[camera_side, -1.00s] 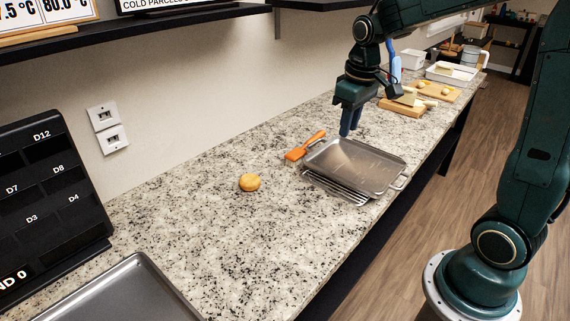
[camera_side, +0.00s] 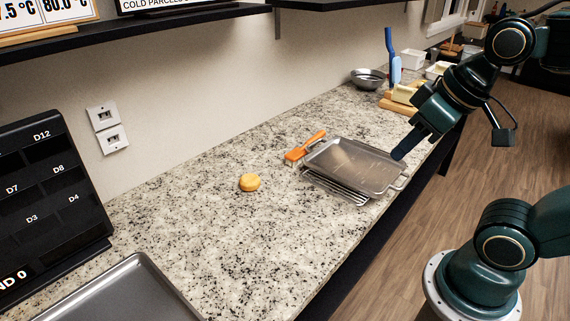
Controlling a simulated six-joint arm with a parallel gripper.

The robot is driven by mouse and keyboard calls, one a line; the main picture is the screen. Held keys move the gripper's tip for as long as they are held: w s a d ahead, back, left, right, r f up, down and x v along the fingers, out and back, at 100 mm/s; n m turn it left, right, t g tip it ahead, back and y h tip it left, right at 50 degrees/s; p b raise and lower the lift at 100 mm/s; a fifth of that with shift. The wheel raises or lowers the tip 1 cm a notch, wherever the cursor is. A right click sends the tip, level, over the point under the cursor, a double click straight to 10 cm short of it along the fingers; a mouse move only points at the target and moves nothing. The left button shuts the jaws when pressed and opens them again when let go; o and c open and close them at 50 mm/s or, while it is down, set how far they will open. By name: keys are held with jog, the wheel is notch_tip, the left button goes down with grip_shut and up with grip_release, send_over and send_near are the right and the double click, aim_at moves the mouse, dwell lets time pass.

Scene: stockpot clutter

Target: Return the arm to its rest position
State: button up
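My gripper (camera_side: 404,149) is at the right, above the right edge of the metal tray, tilted down to the left. Its fingers look close together, but from this angle I cannot tell whether they are shut. I see nothing held in it. The metal tray (camera_side: 352,163) lies on a wire rack (camera_side: 334,189) on the granite counter (camera_side: 240,235). My arm reaches in from the right side of the picture, over the floor.
An orange-handled brush (camera_side: 306,146) lies behind the tray. A round yellow item (camera_side: 249,182) sits alone on the counter. A metal bowl (camera_side: 368,78), a blue utensil (camera_side: 391,58) and cutting boards stand farther back. Another baking tray (camera_side: 118,290) is at the front left.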

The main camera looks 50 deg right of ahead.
jog(key=shift+s+a+f, duration=0.1)
jog(key=shift+s+a, duration=0.05)
jog(key=shift+s, duration=0.35)
